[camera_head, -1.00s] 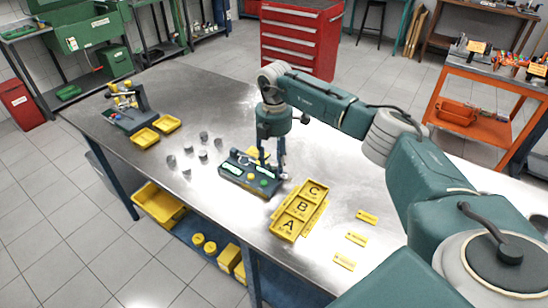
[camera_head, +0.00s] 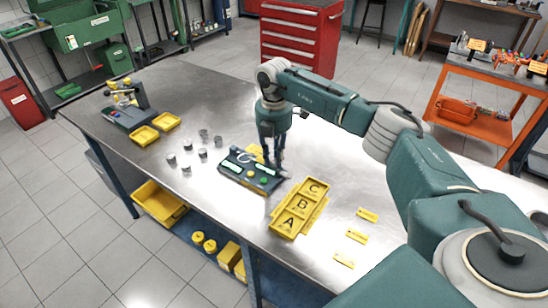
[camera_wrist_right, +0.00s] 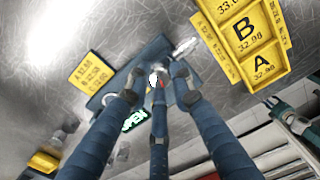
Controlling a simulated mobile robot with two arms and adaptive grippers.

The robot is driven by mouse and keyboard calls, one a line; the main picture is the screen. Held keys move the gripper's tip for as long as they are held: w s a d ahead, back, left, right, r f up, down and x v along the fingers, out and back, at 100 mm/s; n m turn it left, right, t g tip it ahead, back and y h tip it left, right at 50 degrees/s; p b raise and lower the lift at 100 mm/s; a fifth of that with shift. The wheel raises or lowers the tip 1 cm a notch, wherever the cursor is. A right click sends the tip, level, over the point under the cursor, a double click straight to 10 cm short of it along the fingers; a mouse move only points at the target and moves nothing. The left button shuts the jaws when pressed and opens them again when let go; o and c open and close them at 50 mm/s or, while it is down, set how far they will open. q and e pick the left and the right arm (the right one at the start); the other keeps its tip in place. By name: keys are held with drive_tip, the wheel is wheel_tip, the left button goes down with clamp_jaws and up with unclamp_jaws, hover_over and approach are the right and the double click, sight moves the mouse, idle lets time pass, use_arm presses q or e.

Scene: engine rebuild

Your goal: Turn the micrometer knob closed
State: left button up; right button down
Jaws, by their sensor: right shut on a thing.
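The micrometer station is a dark teal block (camera_head: 234,174) on the steel bench, with a grey C-shaped micrometer (camera_head: 245,158) on top. My right gripper (camera_head: 275,160) reaches down at the station's right end. In the right wrist view, its three fingers (camera_wrist_right: 158,83) are closed in around a small pale end, which looks like the micrometer knob (camera_wrist_right: 155,78); the fingers hide most of it. A green-lit display (camera_wrist_right: 133,120) there reads OPEN. A silvery cylindrical part (camera_wrist_right: 185,47) lies just beyond the fingertips. My left gripper is not in view.
A yellow tray marked A, B, C (camera_head: 288,226) stands close to the right of the station. Several grey cylinders (camera_head: 187,170) stand to its left. A yellow sign (camera_wrist_right: 88,75) lies beside it. Yellow tags (camera_head: 357,236) lie further right.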

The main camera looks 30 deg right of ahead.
drive_tip(key=n+b, duration=0.1)
drive_tip(key=n, duration=0.6)
drive_tip(key=shift+w+b, duration=0.1)
drive_tip(key=shift+b, duration=0.25)
drive_tip(key=n+b, duration=0.1)
drive_tip(key=n, duration=0.5)
drive_tip(key=shift+n, duration=0.3)
drive_tip(key=n+b, duration=0.1)
drive_tip(key=n, duration=0.3)
drive_tip(key=shift+r+n, duration=0.1)
drive_tip(key=shift+n, duration=2)
drive_tip(key=c, duration=1.5)
unclamp_jaws()
